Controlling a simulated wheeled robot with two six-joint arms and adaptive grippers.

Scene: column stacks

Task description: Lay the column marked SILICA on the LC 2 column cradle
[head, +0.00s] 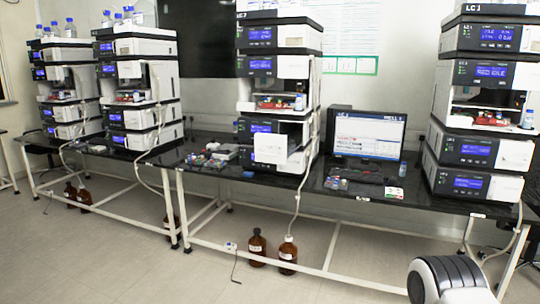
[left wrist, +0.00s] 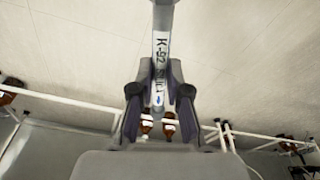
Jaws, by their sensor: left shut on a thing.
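In the left wrist view my left gripper (left wrist: 161,78) is shut on a slim grey column (left wrist: 163,18). A white label on the column reads K-92 and then letters starting SIL; the rest is hidden between the fingers. The column's far end runs out of the top of the picture. My left gripper is not in the head view. The middle instrument stack (head: 277,38) carries a top label that looks like LC 2, though it is small. I cannot make out its column cradle clearly. A white panel (head: 270,149) stands out low on its front. My right gripper is not in view.
The stack marked LC 1 (head: 482,72) stands at the right of the dark bench (head: 215,172), with a monitor (head: 369,134) between the stacks. Two more stacks stand at left. Brown bottles (head: 288,250) stand on the floor under the bench. The floor in front is clear.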

